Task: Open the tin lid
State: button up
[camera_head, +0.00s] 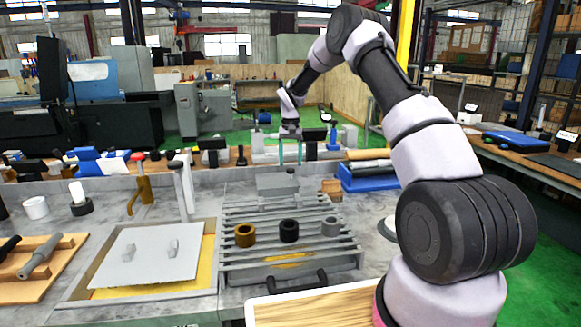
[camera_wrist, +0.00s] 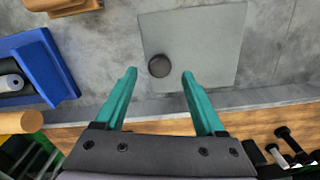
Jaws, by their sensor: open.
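A grey square tin lid (camera_wrist: 212,38) with a dark round knob (camera_wrist: 159,66) lies ahead of my gripper in the wrist view. In the head view the grey tin (camera_head: 278,186) stands at the back of the slatted rack, with the knob (camera_head: 291,172) on top. My gripper (camera_head: 290,158) is open and empty, its teal fingers pointing down just above and behind the knob. In the wrist view the knob appears between the two fingertips (camera_wrist: 159,76), apart from both. The lid looks closed; the inside of the tin is hidden.
Brown, black and grey rings (camera_head: 289,231) stand on the slatted rack (camera_head: 340,258) in front. A blue tray (camera_head: 367,180) with rolls is to the right. A white plate with two handles (camera_head: 150,262) lies at left. A wooden shelf with tools runs behind.

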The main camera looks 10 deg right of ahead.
jog(key=shift+f, duration=1.45)
grip_shut()
dwell(0.3)
